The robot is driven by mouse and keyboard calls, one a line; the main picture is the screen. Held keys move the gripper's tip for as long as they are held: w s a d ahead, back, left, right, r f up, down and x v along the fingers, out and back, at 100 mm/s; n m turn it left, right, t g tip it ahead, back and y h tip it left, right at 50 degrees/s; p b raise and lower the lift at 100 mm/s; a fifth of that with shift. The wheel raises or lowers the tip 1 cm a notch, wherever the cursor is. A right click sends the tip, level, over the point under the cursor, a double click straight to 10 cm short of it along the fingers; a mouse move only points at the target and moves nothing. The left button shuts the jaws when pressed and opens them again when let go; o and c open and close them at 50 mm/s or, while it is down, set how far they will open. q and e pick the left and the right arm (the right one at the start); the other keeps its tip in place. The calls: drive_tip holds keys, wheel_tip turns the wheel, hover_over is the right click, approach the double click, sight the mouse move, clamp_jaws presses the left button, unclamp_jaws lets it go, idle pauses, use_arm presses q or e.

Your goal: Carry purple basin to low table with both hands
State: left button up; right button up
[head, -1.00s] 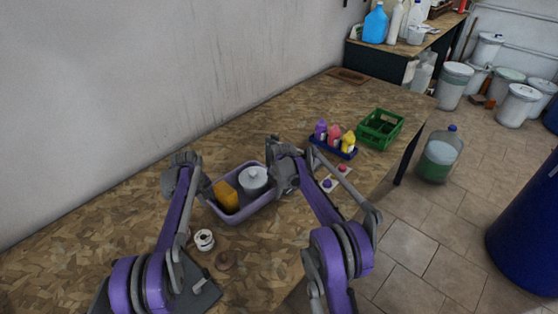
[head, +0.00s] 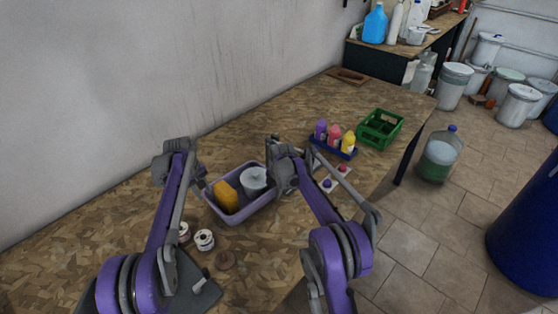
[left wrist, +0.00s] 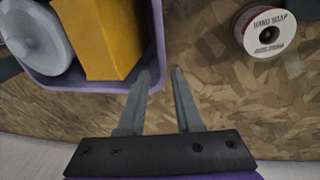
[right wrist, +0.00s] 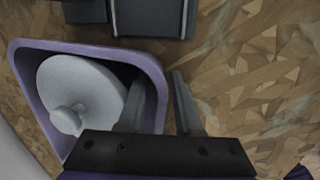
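The purple basin (head: 243,215) stands on the chipboard-topped table and holds a yellow-orange box (head: 226,196) and a white lidded tub (head: 254,181). My left gripper (left wrist: 160,72) is open at the basin's left end. In the left wrist view, the basin's wall (left wrist: 158,45) runs toward the gap between the fingertips; contact is unclear. My right gripper (right wrist: 162,78) is open at the other end, one finger inside the basin and one outside its wall (right wrist: 152,62). The low table cannot be identified with certainty.
Two labelled spools, one clear in the head view (head: 204,240), lie in front of the basin. A blue tray of bottles (head: 333,146) and a green crate (head: 380,129) stand farther right. A large blue drum (head: 525,230) stands on the tiled floor.

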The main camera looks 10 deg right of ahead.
drive_tip(key=shift+r, duration=0.15)
use_arm(q)
drive_tip(key=shift+v, duration=1)
use_arm(e)
drive_tip(key=v, duration=1.1)
drive_tip(key=shift+r, duration=0.4)
drive_tip(key=shift+s, duration=0.1)
